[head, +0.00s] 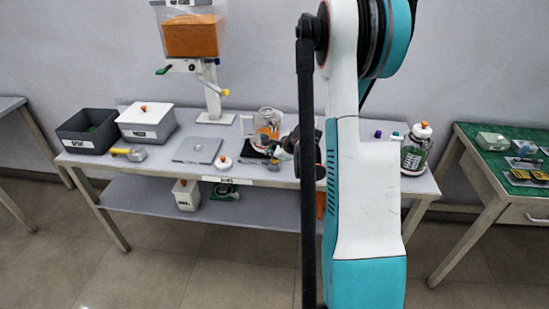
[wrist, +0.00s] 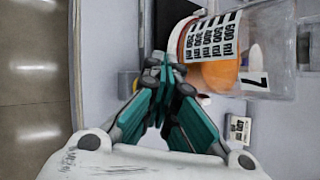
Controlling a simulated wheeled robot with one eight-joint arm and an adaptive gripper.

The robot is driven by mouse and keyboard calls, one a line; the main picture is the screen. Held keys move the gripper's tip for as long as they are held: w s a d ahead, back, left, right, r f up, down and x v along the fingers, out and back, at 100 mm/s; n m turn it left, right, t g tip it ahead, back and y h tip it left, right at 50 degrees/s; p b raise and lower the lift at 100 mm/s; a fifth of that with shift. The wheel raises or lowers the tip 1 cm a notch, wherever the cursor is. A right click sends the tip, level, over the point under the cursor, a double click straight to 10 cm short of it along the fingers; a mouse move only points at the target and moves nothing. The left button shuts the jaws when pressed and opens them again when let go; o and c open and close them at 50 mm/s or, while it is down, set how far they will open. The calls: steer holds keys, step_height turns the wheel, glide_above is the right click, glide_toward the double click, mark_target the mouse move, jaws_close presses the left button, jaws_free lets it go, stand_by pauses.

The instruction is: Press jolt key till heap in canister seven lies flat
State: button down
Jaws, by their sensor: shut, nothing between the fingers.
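Canister seven (wrist: 285,45) is a clear vessel with a millilitre scale and a "7" on its side. It lies sideways in the wrist view and stands upright on a dark pad (wrist: 163,12) in the head view (head: 267,117). The orange heap (wrist: 222,76) inside has a rounded, uneven top. My gripper (wrist: 167,72) is shut and empty, its tips low beside the canister's base. In the head view it (head: 286,148) is partly hidden by my arm. I cannot make out the jolt key for certain; the fingertips cover that spot.
Left are a dark bin (head: 88,130), a white box (head: 147,122) and a grey plate (head: 198,150). A lidded jar (head: 416,148) stands right. A small labelled block (wrist: 238,130) is near my gripper.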

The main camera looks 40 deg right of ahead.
mark_target(273, 160)
steer(key=shift+r+p, duration=0.6)
steer(key=shift+r, duration=0.5)
step_height(273, 160, up, 5)
steer(key=p, duration=0.3)
stand_by(0.7)
